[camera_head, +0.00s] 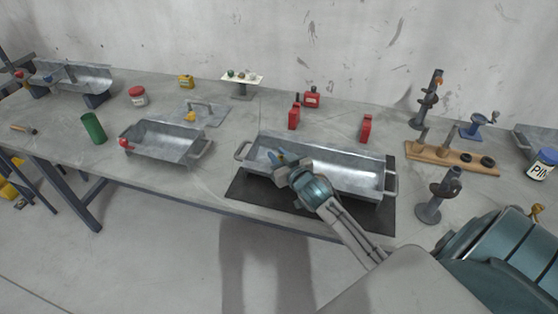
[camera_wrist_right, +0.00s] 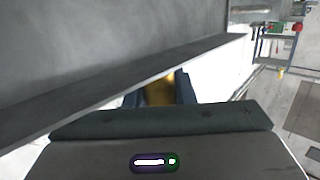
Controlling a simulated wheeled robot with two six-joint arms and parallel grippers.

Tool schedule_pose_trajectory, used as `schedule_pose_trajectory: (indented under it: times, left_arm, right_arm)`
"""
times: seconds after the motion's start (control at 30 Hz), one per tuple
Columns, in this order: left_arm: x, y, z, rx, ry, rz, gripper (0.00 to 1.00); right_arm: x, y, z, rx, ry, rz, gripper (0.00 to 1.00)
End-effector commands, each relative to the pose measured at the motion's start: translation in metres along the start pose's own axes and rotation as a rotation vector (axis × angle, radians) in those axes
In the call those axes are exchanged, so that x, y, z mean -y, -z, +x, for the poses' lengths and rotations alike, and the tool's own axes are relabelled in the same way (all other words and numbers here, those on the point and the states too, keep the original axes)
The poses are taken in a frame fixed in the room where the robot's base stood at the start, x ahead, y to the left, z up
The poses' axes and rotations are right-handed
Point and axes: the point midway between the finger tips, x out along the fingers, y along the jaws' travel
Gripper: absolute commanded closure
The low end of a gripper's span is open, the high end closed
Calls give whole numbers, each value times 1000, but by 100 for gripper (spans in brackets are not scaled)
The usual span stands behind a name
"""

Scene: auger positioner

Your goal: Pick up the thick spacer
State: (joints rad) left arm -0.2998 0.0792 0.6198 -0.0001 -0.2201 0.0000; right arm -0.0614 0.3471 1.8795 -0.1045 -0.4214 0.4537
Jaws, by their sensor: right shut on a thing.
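My right gripper (camera_head: 281,160) reaches over the front left part of a long grey metal tray (camera_head: 345,178). In the right wrist view its dark fingers (camera_wrist_right: 160,90) are shut on a brass-yellow thing (camera_wrist_right: 159,92), mostly hidden between them. I cannot tell for sure whether this is the thick spacer. Beside the fingers in that view is a large grey metal wall (camera_wrist_right: 100,60). Two dark rings, one nearer (camera_head: 488,161) and one further left (camera_head: 466,156), lie on a wooden board at the right. My left gripper is not in view.
The long tray stands on a black mat (camera_head: 240,187). A smaller metal tray (camera_head: 160,144) and a green cylinder (camera_head: 93,128) are to the left. Red blocks (camera_head: 366,128) stand behind. The wooden board (camera_head: 440,153) and a dark stand (camera_head: 430,210) are at the right.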

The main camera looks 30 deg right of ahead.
Motion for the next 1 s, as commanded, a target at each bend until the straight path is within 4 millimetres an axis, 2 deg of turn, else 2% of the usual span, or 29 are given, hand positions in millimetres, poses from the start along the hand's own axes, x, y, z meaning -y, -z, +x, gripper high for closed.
schedule_pose_trajectory:
  times: [0.17, 0.23, 0.6, 0.7, 0.83, 1.0]
  left_arm:
    - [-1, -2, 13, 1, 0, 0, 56]
    - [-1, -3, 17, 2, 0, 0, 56]
    - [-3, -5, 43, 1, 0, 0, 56]
    - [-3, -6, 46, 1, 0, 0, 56]
    - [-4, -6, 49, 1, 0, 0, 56]
    - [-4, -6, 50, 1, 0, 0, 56]
  right_arm:
    - [0, 24, -3, -6, 2, -2, 100]
    - [0, 17, -20, 1, 1, -4, 100]
    - [-1, 12, -111, 1, 4, -8, 100]
    - [-2, 11, -131, 3, 2, -7, 100]
    - [-2, 12, -148, 2, 1, -5, 100]
    - [-2, 12, -160, 0, 0, -3, 100]
